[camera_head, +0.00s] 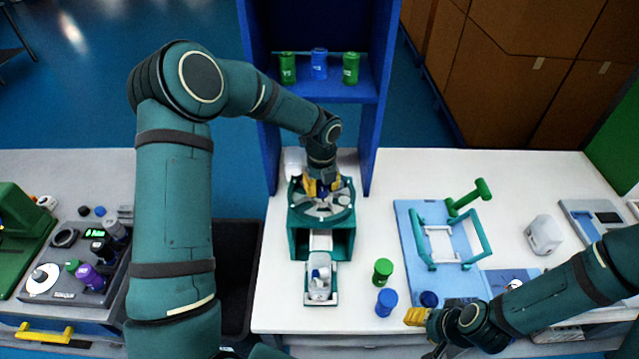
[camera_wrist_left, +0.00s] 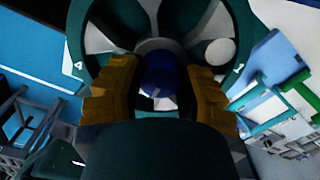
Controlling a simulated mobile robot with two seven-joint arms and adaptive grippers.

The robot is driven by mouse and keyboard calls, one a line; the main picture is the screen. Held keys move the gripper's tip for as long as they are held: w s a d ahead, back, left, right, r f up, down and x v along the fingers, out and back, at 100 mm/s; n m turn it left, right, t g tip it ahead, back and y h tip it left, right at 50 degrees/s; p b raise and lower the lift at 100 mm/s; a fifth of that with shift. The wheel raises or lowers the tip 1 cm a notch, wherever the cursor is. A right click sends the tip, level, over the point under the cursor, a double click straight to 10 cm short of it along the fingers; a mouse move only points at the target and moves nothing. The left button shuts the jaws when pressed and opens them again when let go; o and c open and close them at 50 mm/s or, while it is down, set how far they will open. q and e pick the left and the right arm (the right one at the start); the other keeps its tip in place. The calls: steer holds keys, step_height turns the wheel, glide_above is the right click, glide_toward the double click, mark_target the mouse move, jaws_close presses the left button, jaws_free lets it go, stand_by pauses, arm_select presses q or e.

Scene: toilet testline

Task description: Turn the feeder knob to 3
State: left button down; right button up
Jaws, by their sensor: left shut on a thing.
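The feeder (camera_head: 305,241) is a dark green unit on the white table, with a round segmented dial on top. Its blue knob (camera_wrist_left: 160,78) stands at the dial's centre in the left wrist view. My left gripper (camera_head: 322,187) points down over the dial, and its yellow fingers (camera_wrist_left: 160,95) are shut on the knob from both sides. The dial rim shows a white 4 on the left and a 1 on the right in the wrist view; the 3 is hidden. My right gripper (camera_head: 422,320) is at the table's front edge, away from the feeder; its opening is unclear.
A teal frame (camera_head: 485,236) stands on a blue mat. A blue shelf (camera_head: 345,90) with three cans rises behind.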

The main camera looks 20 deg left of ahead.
mark_target(322, 186)
arm_select(q)
steer(key=shift+w+m, duration=0.1)
steer(key=shift+m, duration=0.6)
steer(key=c, duration=0.9)
jaws_free()
steer(key=o, duration=0.4)
steer(key=shift+w, duration=0.1)
steer(key=shift+r, duration=0.1)
step_height(322, 186, up, 12)
steer(key=shift+f, duration=0.1)
